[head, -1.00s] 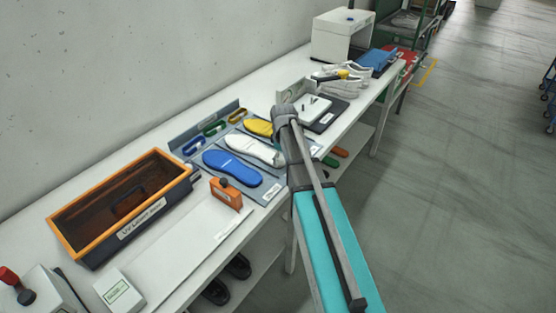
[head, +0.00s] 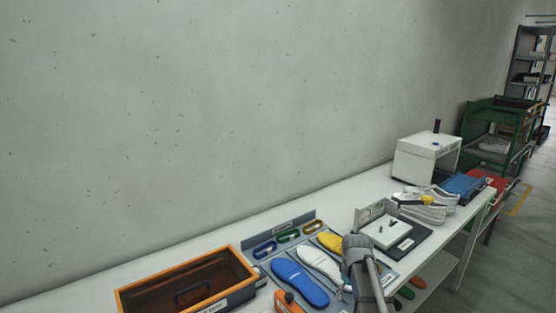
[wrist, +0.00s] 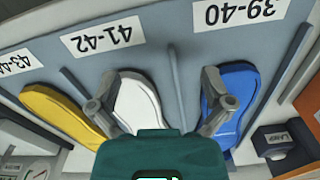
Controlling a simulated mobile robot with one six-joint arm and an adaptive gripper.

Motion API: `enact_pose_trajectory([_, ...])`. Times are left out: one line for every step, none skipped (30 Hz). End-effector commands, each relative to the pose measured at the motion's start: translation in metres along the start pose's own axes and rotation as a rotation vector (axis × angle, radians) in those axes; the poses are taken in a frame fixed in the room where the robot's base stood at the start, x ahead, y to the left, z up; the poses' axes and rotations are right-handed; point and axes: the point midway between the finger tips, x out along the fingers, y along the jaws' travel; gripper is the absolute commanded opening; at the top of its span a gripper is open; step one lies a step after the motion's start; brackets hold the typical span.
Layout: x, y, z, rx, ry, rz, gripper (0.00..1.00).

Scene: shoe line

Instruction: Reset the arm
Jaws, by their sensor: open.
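My gripper (wrist: 162,102) is open and empty in the wrist view, its two fingers spread above the insole rack (wrist: 178,85). The left finger overlaps the edge of the white insole (wrist: 138,98) and the right finger overlaps the blue insole (wrist: 230,92). I cannot tell how high the fingers are or whether they touch. A yellow insole (wrist: 58,110) lies at the left. In the head view my arm (head: 360,262) rises at the bottom beside the rack, and the gripper itself cannot be made out there.
An orange-rimmed box (head: 235,257) stands left of the rack on the white bench (head: 345,203). An orange block (head: 288,302) sits close by. Right of the rack are a white press plate (head: 385,232), white shoes (head: 428,210) and a white machine (head: 425,158). A wall runs behind.

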Motion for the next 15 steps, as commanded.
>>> enact_pose_trajectory([-0.002, -0.018, 0.015, 0.039, 0.000, 0.000, 1.00])
enact_pose_trajectory([-0.003, -0.026, 0.021, 0.067, -0.001, 0.000, 1.00])
enact_pose_trajectory([-0.003, -0.038, 0.029, 0.106, -0.001, 0.000, 1.00])
enact_pose_trajectory([-0.004, -0.046, 0.035, 0.136, -0.001, 0.000, 1.00])
enact_pose_trajectory([-0.005, -0.054, 0.042, 0.168, -0.001, 0.000, 1.00])
enact_pose_trajectory([-0.005, -0.065, 0.050, 0.209, -0.002, 0.000, 1.00])
enact_pose_trajectory([-0.006, -0.073, 0.056, 0.238, -0.002, 0.001, 1.00])
enact_pose_trajectory([-0.006, -0.080, 0.062, 0.268, -0.002, 0.001, 1.00])
enact_pose_trajectory([-0.007, -0.089, 0.069, 0.306, -0.002, 0.001, 1.00])
enact_pose_trajectory([-0.007, -0.095, 0.074, 0.331, -0.002, 0.001, 1.00])
enact_pose_trajectory([-0.008, -0.100, 0.078, 0.354, -0.002, 0.001, 1.00])
enact_pose_trajectory([-0.008, -0.106, 0.083, 0.382, -0.003, 0.001, 1.00])
enact_pose_trajectory([-0.009, -0.110, 0.087, 0.401, -0.003, 0.001, 1.00])
enact_pose_trajectory([-0.009, -0.113, 0.089, 0.416, -0.003, 0.001, 1.00])
enact_pose_trajectory([-0.009, -0.117, 0.092, 0.435, -0.003, 0.001, 1.00])
